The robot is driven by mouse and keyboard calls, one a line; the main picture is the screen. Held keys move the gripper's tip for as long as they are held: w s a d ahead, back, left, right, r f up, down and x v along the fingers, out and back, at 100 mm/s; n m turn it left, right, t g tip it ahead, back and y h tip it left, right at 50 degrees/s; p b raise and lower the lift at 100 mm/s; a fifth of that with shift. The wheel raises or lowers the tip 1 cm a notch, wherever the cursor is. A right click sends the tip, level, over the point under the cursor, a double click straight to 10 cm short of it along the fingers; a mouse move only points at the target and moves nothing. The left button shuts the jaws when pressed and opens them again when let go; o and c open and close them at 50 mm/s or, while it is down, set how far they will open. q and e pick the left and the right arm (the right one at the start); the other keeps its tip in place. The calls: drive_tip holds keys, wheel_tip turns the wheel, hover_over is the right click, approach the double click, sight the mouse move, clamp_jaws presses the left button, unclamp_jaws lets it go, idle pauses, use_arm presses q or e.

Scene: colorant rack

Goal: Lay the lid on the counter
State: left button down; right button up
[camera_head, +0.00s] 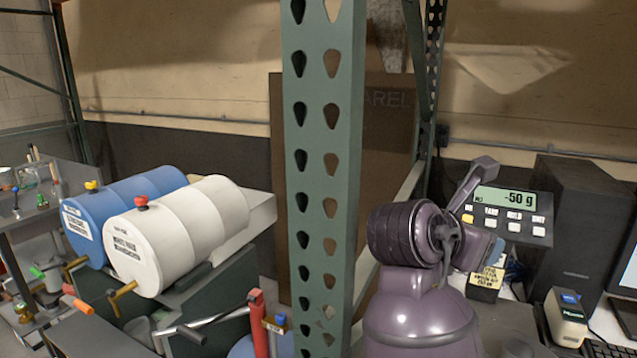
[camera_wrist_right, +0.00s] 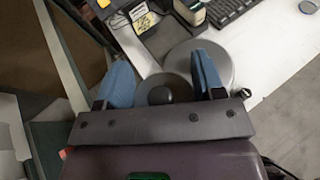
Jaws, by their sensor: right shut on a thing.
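My right gripper (camera_wrist_right: 163,78) is shut on the lid, a dark grey round piece with a raised knob (camera_wrist_right: 159,95) between its blue fingers. Part of the lid is hidden by the gripper body. In the head view my right arm hides the lid, and only a bit of a blue finger (camera_head: 495,250) shows. The white counter (camera_wrist_right: 268,68) lies beyond and below the gripper in the wrist view. I cannot tell whether the lid touches anything. My left gripper is not in view.
A lighter grey disc (camera_wrist_right: 222,62) sits on the counter behind the lid. A scale display (camera_head: 505,208) reads -50 g. A green rack post (camera_head: 320,180) stands left of my right arm. Blue and white drums (camera_head: 180,230) lie at left.

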drive_tip(key=w+a+n+t+y, duration=0.1)
drive_tip(key=a+n+t, duration=0.1)
drive_tip(key=w+a+n+t+y, duration=0.1)
drive_tip(key=w+n+y, duration=0.1)
drive_tip(key=shift+w+a+t, duration=0.15)
drive_tip(key=shift+a+t, duration=0.2)
drive_tip(key=shift+t, duration=0.05)
drive_tip(key=a+f+n+y, duration=0.1)
drive_tip(key=f, duration=0.1)
drive_tip(key=a+f+n+t+y, duration=0.1)
drive_tip(key=f+n+y, duration=0.1)
drive_tip(key=a+f+n+t+y+b, duration=0.1)
drive_tip(key=f+n+y, duration=0.1)
drive_tip(key=f, duration=0.1)
drive_tip(key=shift+w+a, duration=0.1)
drive_tip(key=shift+w, duration=0.05)
drive_tip(key=s+d+f+y, duration=0.1)
drive_tip(key=s+f, duration=0.1)
drive_tip(key=f, duration=0.4)
drive_tip(key=s+d+f+n+y+b, duration=0.1)
drive_tip(key=s+d+f, duration=0.1)
drive_tip(key=f, duration=0.4)
drive_tip(key=s+d+f+n+y+b, duration=0.1)
drive_tip(key=s+d+f, duration=0.1)
drive_tip(key=f, duration=0.4)
drive_tip(key=shift+s+d, duration=0.25)
drive_tip(key=shift+s, duration=0.1)
